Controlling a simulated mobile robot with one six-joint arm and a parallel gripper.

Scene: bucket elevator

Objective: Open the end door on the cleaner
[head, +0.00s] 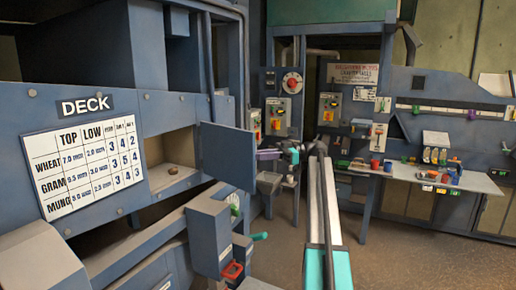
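The cleaner is the large blue machine with the DECK chart (88,163) on its side. A flat blue door panel (228,156) stands out from the cleaner's end, swung away from it. Beside it is an open compartment (160,148) with a small brown lump (172,170) on its floor. My arm reaches forward from the bottom right. My gripper (276,153) is at the panel's right edge, with a purple piece between it and the panel. I cannot tell if that piece is a handle or a finger, or whether the gripper touches the panel.
Below the panel, a blue box with a red handle (232,271) and a green lever (259,237) stick out. A bench (480,183) with cups and bottles stands at the back right. Control boxes (278,117) hang behind my gripper. The brown floor (390,260) at right is clear.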

